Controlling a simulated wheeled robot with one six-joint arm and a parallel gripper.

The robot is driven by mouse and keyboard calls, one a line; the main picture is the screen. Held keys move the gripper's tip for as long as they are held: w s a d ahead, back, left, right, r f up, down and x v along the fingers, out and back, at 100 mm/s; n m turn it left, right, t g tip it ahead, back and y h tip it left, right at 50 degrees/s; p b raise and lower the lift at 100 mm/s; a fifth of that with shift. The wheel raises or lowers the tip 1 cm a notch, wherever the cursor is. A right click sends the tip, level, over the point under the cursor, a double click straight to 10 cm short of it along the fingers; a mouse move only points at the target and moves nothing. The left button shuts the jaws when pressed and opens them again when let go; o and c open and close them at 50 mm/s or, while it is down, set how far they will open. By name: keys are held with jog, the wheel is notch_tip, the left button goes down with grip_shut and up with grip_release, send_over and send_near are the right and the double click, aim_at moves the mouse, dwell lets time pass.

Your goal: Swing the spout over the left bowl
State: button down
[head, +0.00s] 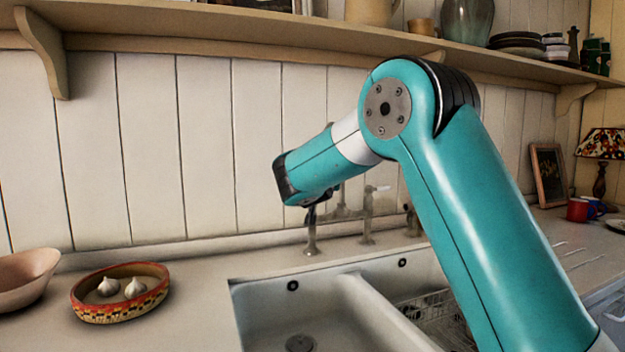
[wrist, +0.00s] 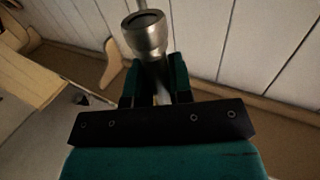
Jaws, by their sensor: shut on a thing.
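The sink has a left bowl (head: 295,325) and a right bowl (head: 405,285), split by a pale divider (head: 385,312). A metal mixer tap (head: 367,225) stands behind them against the wall, partly covered by my arm. In the wrist view the metal spout (wrist: 147,38), with a round dark opening, sits between the two fingers of my gripper (wrist: 155,82). My gripper is shut on it. In the head view my gripper (head: 311,212) is at the tap, above the back edge of the left bowl. The spout's direction is hidden there.
A patterned dish (head: 120,312) with garlic and a pink bowl (head: 25,285) stand on the counter at left. A wire rack (head: 428,308) sits in the right bowl. A shelf (head: 250,30) runs above along the panelled wall. The left bowl looks empty.

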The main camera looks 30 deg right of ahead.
jog(key=shift+a+r, duration=0.1)
jog(key=shift+r, duration=0.05)
jog(key=c, duration=1)
grip_release()
jog(key=shift+c, duration=0.2)
jog(key=b+v, duration=0.5)
jog(key=v, duration=1.2)
jog(key=shift+s, duration=0.2)
jog(key=shift+a, duration=0.15)
